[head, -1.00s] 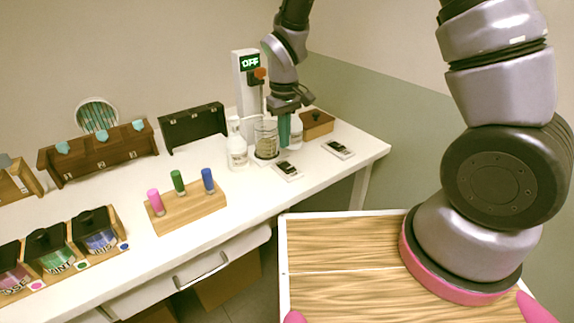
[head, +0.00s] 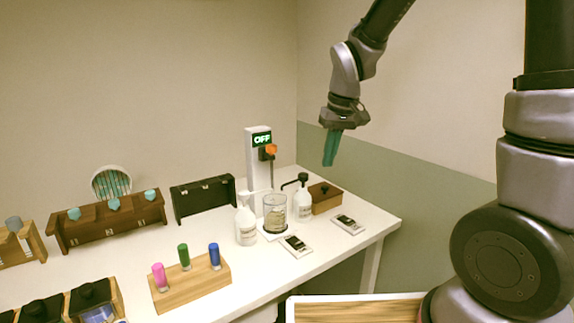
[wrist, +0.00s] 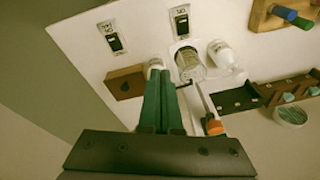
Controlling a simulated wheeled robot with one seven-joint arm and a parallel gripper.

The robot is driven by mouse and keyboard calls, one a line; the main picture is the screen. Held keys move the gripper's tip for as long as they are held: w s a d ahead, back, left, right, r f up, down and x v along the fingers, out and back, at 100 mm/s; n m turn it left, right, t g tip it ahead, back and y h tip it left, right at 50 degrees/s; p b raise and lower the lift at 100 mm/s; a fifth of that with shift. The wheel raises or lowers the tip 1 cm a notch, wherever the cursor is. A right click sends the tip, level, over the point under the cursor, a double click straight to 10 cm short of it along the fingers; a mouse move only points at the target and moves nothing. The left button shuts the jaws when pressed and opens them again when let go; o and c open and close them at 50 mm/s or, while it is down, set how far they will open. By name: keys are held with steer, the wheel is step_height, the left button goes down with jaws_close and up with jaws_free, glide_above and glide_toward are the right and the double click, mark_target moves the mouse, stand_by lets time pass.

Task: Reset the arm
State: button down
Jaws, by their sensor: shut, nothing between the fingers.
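My gripper (head: 331,148) hangs in the air above the right end of the white table, with its teal fingers pointing down. The fingers are together and empty. In the wrist view my gripper (wrist: 158,72) shows its two green fingers side by side, over the table's far right part. The fingers touch nothing there.
A white stand (head: 258,160) with an OFF display, a glass beaker (head: 275,208), a white bottle (head: 246,225), a pump bottle (head: 303,204) and a brown box (head: 325,196) stand below. A wooden block (head: 190,284) holds pink, green and blue vials. The air around my gripper is clear.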

steer(key=s+d+r+m+t, duration=0.5)
steer(key=s+d+r+m, duration=0.2)
steer(key=s+d+r, duration=0.6)
step_height(320, 180, up, 3)
steer(key=shift+d+r, duration=0.1)
steer(key=shift+d, duration=0.5)
